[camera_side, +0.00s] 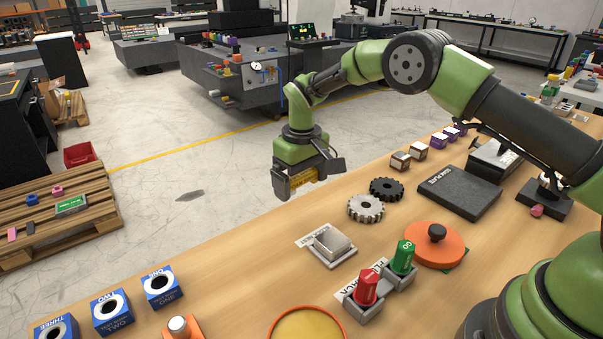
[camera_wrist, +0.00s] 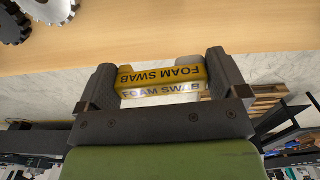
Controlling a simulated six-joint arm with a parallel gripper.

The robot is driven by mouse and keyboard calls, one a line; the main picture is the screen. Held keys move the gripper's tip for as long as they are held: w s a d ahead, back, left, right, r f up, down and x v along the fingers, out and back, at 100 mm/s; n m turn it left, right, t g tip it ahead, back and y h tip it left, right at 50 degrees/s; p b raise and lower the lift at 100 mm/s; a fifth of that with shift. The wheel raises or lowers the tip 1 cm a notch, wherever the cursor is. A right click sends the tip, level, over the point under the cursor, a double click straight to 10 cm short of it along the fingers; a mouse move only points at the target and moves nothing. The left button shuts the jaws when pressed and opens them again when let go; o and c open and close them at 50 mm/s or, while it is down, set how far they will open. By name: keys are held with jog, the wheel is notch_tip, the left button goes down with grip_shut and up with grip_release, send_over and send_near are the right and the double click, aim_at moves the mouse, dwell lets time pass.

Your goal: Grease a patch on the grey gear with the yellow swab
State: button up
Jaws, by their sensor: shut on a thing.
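My gripper (camera_side: 308,176) is shut on the yellow foam swab (camera_side: 302,179), held in the air near the far edge of the bench. In the wrist view the swab (camera_wrist: 160,76) lies across between the two dark fingers, with "FOAM SWAB" printed on it. The grey gear (camera_side: 365,208) lies flat on the bench, right of and below my gripper in the side view, apart from the swab. Part of the grey gear (camera_wrist: 50,9) shows at the top left of the wrist view, cut off by the frame.
A black gear (camera_side: 386,189) lies beside the grey one, and a dark plate (camera_side: 459,190) is farther right. A silver block nest (camera_side: 332,246), red can (camera_side: 366,287), green can (camera_side: 403,257) and orange disc (camera_side: 436,247) stand nearer. Bare wood lies left of the grey gear.

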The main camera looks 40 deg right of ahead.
aim_at(301, 222)
jog(key=shift+f, duration=3.9)
jog(key=o, duration=0.4)
jog(key=shift+f, duration=0.15)
jog(key=shift+o, duration=0.5)
jog(key=c, duration=0.6)
jog(key=shift+c, duration=0.4)
jog(key=shift+r, duration=4.15)
